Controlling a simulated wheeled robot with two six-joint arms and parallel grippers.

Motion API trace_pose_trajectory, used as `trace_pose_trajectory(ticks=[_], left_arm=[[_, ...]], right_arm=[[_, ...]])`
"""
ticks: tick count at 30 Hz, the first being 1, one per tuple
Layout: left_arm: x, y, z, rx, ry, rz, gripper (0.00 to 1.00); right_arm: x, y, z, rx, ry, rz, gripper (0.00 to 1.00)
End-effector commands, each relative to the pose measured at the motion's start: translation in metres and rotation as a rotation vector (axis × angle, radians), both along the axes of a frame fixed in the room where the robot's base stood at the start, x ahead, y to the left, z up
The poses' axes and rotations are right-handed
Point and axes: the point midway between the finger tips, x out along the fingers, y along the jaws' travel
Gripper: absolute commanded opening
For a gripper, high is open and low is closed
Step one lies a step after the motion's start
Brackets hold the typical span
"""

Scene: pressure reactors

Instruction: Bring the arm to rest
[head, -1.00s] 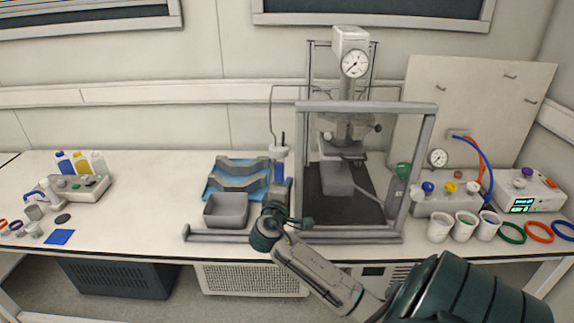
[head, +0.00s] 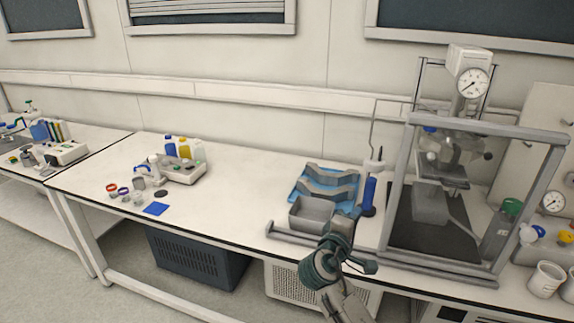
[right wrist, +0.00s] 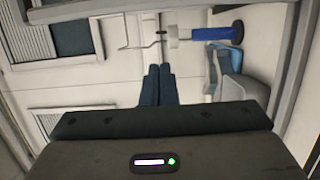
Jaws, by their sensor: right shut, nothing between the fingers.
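My right gripper (head: 370,266) is at the front edge of the bench in the head view, just below and right of a grey bin (head: 297,222). It holds nothing. In the right wrist view its two dark fingers (right wrist: 158,72) are together, with no object between them. The arm behind it runs down out of the bottom of the head view. My left gripper is not in view.
A metal press frame (head: 393,190) with a gauge stands right of the gripper. A blue-handled tool (head: 369,195) stands near the bin, and a blue tray (head: 301,186) lies behind it. The bench (head: 235,200) is clear between the bin and the control box (head: 186,172).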

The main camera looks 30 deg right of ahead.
Motion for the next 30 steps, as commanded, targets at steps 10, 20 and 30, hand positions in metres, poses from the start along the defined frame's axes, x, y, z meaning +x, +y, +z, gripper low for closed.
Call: trace_pose_trajectory(ticks=[10,20,30], left_arm=[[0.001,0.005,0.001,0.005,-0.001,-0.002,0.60],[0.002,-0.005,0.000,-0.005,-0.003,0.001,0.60],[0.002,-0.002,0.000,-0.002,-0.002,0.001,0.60]], right_arm=[[-0.023,0.015,-0.050,0.198,0.003,0.051,0.00],[-0.135,0.105,-0.180,0.948,0.054,0.070,0.00],[-0.219,0.174,-0.213,1.362,0.133,-0.033,0.00]])
